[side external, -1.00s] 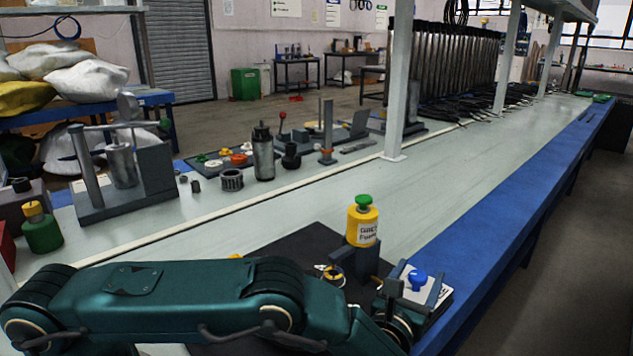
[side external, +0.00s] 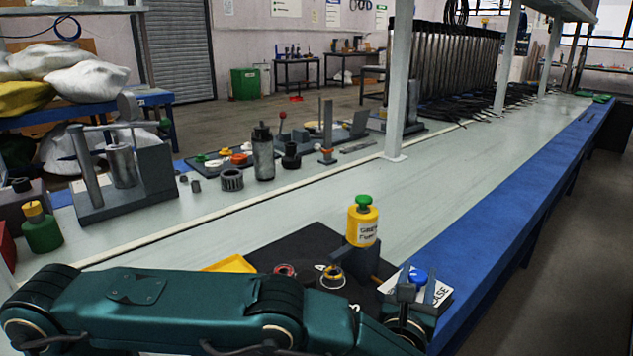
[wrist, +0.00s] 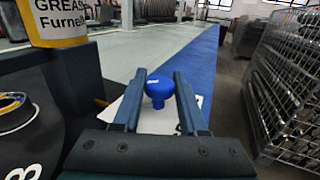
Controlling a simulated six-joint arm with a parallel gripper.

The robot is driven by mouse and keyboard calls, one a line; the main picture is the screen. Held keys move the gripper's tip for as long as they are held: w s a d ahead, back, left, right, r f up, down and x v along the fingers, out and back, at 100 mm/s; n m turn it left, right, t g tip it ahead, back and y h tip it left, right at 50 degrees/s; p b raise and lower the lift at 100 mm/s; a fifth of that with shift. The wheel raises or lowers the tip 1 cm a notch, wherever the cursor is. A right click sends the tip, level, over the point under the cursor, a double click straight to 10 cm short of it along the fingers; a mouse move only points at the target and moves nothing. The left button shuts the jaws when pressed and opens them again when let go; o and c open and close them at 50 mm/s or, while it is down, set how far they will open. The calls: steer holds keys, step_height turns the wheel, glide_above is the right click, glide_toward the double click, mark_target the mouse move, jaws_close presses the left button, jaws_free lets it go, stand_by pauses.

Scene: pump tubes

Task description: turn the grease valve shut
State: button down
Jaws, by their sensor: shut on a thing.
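The blue valve knob (side external: 418,276) sits over a white card with dark lettering (side external: 441,294) near the bench's blue edge. My gripper (side external: 417,285) is around the knob, with one finger on each side. In the wrist view the blue knob (wrist: 160,86) shows between the two fingers of my gripper (wrist: 159,76), which are shut on it. The card (wrist: 158,120) is partly hidden by the fingers. The yellow grease pot (side external: 362,225) with a green top stands upright in a dark holder to the left; its label (wrist: 60,12) reads GREASE in the wrist view.
A black mat (side external: 290,245) lies left of the pot holder. A ring-shaped yellow and black part (side external: 332,277), a red ringed part (side external: 285,270) and a yellow tray (side external: 232,264) are near my arm. Tools and fittings line the bench's far side. The bench beyond the pot is clear.

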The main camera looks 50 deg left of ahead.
mark_target(416, 281)
steer(key=shift+c, duration=2.2)
jaws_free()
steer(key=shift+v, duration=2.6)
steer(key=shift+r, duration=0.1)
